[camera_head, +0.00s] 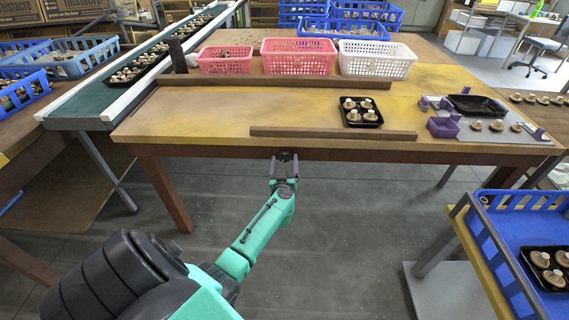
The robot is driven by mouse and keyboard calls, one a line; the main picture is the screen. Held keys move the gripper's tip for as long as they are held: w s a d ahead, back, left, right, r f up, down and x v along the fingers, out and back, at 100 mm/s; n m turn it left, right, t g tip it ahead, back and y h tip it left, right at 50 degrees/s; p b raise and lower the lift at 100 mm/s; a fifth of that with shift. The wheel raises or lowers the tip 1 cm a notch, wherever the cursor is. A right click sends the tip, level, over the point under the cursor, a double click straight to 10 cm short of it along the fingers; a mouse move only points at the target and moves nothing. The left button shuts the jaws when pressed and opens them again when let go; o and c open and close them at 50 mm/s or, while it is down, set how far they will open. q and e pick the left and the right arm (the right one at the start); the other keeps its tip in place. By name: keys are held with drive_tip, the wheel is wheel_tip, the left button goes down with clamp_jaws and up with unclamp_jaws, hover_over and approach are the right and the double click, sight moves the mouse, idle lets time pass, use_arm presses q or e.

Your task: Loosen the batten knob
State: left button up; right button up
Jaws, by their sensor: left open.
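The front batten (335,132) is a long brown strip lying along the front of the wooden table. A small dark piece, which looks like the batten knob (286,155), shows at the table's front edge below the batten. My left gripper (284,161) is open, with its two purple fingers pointing at the table edge, one on each side of the dark piece. I cannot tell whether the fingers touch it. My right gripper is out of view.
A second brown strip (270,82) lies farther back. A black tray of mushrooms (361,125) stands behind the front batten. Pink baskets (225,72) and a white basket (408,66) stand at the back. A conveyor (92,99) runs at left; a blue crate (508,262) is at right.

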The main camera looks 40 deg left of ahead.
use_arm(q)
clamp_jaws()
